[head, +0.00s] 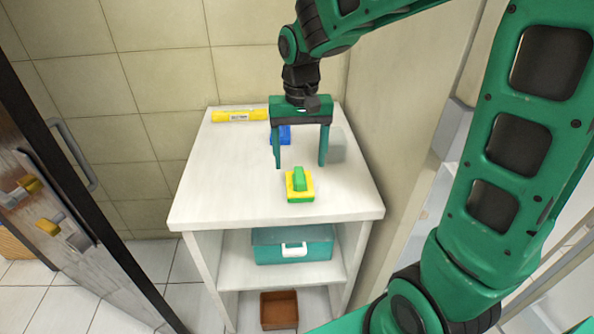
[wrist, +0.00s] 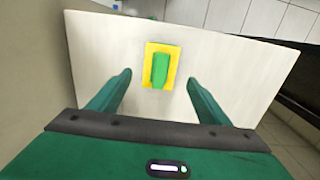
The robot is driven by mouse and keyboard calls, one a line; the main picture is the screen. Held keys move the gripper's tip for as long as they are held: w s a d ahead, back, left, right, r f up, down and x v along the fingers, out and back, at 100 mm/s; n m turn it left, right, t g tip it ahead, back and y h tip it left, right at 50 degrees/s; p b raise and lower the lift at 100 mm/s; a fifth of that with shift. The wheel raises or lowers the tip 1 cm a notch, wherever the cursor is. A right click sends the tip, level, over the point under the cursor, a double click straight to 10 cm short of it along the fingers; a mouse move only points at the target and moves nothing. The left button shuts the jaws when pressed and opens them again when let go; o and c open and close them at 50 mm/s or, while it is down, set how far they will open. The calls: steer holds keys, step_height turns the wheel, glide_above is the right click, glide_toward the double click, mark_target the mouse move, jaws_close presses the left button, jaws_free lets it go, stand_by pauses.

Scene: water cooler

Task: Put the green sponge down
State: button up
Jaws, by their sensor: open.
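The green sponge (head: 299,180) rests on the white tabletop (head: 230,190), near the front edge. It has a green grip on top of a yellow base with green along its lower side. My gripper (head: 299,165) is open above the tabletop, its two fingers pointing down and apart. In the wrist view the sponge (wrist: 160,70) lies beyond the fingertips, roughly midway between them. Nothing is between the fingers, and they do not touch the sponge.
A yellow box (head: 238,116) lies at the back left of the tabletop. A blue object (head: 283,136) stands behind my gripper. A teal case (head: 290,247) sits on the shelf below, with a brown box (head: 279,310) under it. The tabletop's left side is clear.

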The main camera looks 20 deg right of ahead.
mark_target(300, 175)
steer(key=shift+r, duration=2.75)
steer(key=shift+s, duration=0.1)
